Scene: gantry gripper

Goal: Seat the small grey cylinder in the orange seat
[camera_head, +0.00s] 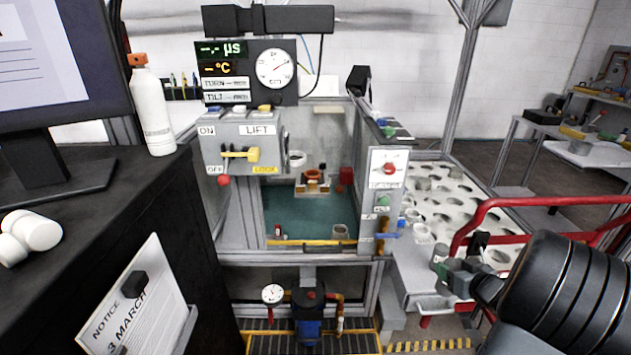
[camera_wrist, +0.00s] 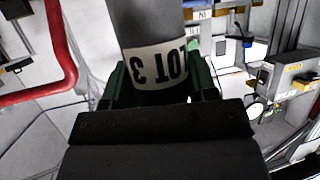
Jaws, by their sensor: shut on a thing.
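My gripper (camera_head: 452,266) is at the right of the head view, beside the white tray and outside the tank. It is shut on a grey cylinder with a white "LOT 3" band; the cylinder (camera_wrist: 150,28) stands up between the green-edged fingers (camera_wrist: 152,82) in the wrist view. In the head view the held cylinder (camera_head: 440,252) shows small at the fingertips. The orange seat (camera_head: 313,176) is at the back of the green-floored tank, well to the left of my gripper. Its inside is too small to make out.
A white tray (camera_head: 462,222) with several round holes lies right of the tank. A red rail (camera_head: 490,207) curves close to my arm. A control post (camera_head: 384,195) stands between tank and tray. Another grey cylinder (camera_head: 340,232) stands at the tank's front; a red object (camera_head: 346,175) is near the seat.

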